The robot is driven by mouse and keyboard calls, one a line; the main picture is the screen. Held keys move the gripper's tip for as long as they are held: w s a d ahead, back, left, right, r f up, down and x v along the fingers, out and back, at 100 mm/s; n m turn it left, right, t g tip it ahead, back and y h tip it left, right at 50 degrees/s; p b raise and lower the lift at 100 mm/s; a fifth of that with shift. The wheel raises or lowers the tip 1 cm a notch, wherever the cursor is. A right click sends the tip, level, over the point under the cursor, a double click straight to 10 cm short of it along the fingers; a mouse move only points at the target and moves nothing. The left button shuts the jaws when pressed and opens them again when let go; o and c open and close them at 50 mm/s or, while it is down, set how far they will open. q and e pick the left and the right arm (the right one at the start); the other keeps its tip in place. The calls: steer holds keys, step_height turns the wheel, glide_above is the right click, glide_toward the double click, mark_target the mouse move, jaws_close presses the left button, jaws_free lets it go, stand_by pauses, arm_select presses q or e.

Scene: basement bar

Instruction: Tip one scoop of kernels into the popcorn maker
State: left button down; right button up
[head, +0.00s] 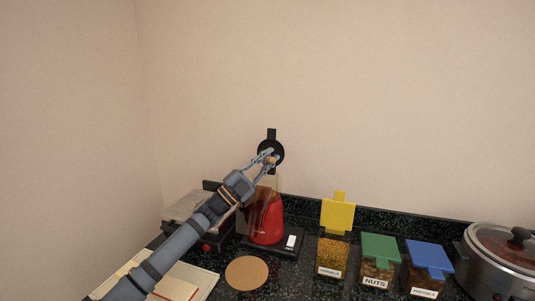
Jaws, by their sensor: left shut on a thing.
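The popcorn maker (268,228) has a red body on a black base and stands at the back of the counter. My right gripper is out of view.
A nuts bin (378,268) with a green lid and another bin (424,276) with a blue lid stand to the right, both closed. A lidded pot (500,265) is at far right. A round tan mat (246,273) lies in front. A grey appliance (190,208) is left.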

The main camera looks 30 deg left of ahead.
arm_select(q)
steer(key=shift+w+a+r+n+y+p, duration=0.4)
steer(key=shift+r+n+y+p, duration=0.65)
steer(key=shift+n+p, duration=0.9)
steer(key=shift+w+a+r+n+y+p, duration=0.3)
steer(key=shift+a+r+n+y+p, duration=0.35)
steer(key=shift+n+y+p, duration=1.25)
steer(key=shift+w+a+r+n+y+p, duration=0.35)
steer(key=shift+r+n+y+p, duration=0.7)
steer(key=shift+p, duration=1.55)
steer(key=n, duration=0.1)
steer(key=w+a+n+p, duration=0.1)
steer(key=n, duration=0.1)
steer(key=shift+a+r+y, duration=0.15)
steer(key=shift+y, duration=0.15)
steer(key=n+b, duration=0.1)
steer(key=w+a+n+g+y+b, duration=0.1)
steer(key=b, duration=0.1)
steer(key=shift+a+f, duration=0.1)
steer(key=shift+f, duration=0.25)
steer(key=shift+w+a+r+n+g+y+p, duration=0.2)
steer(key=shift+w+a+r+n+g+p, duration=0.45)
steer(key=shift+n+p, duration=0.65)
steer(key=shift+w+a+r+n+g+y+p, duration=0.2)
steer(key=shift+w+a+r+n+g+p, duration=0.45)
steer(key=shift+p, duration=1.1)
